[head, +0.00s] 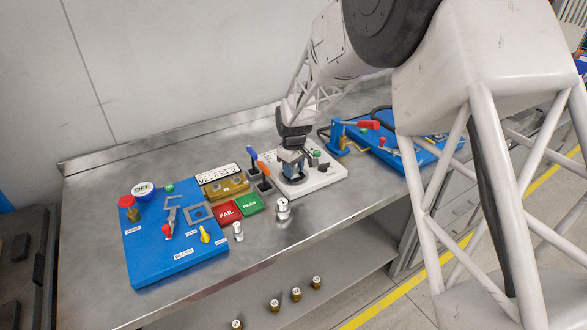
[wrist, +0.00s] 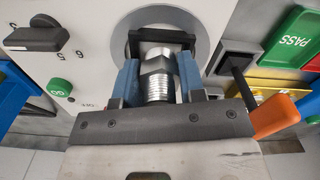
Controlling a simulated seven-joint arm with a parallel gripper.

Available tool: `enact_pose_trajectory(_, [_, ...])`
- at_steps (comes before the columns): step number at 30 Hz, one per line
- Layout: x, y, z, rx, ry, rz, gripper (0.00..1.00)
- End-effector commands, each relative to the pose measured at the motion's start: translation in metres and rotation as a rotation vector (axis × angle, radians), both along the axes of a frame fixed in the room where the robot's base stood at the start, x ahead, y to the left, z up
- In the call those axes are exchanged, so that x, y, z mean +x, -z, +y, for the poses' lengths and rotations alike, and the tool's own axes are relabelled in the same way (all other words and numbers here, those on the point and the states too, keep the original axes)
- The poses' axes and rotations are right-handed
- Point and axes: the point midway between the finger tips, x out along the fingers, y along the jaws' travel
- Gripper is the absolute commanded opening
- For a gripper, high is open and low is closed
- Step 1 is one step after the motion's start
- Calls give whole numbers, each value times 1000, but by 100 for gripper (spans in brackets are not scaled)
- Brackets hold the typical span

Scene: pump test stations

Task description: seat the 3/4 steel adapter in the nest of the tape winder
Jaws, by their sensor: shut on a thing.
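The steel adapter (wrist: 158,84), with a bright threaded end and a hex middle, is between the blue fingers of my gripper (wrist: 157,78) in the wrist view. My gripper is shut on it, over the round grey disc of the tape winder (wrist: 50,30). A dark bracket-like part lies at the adapter's far end; I cannot tell whether the adapter touches or sits in the nest. In the head view my gripper (head: 291,166) is low over the white tape winder base (head: 318,183), and the adapter is hard to make out there.
Other steel fittings stand on the bench at a larger one (head: 282,209) and a smaller one (head: 238,232). The PASS block (head: 249,203), FAIL block (head: 228,212) and orange-handled tool (head: 263,168) are left of the winder. Blue stations flank it.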

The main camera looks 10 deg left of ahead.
Motion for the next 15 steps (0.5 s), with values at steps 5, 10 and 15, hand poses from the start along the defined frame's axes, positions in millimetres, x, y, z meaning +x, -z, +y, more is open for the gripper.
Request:
enact_pose_trajectory(5, [-2, 10, -1, -4, 0, 8, 10])
enact_pose_trajectory(10, [-2, 12, -1, -6, 0, 10, 10])
enact_pose_trajectory(15, [-3, 15, -2, -6, 0, 13, 10])
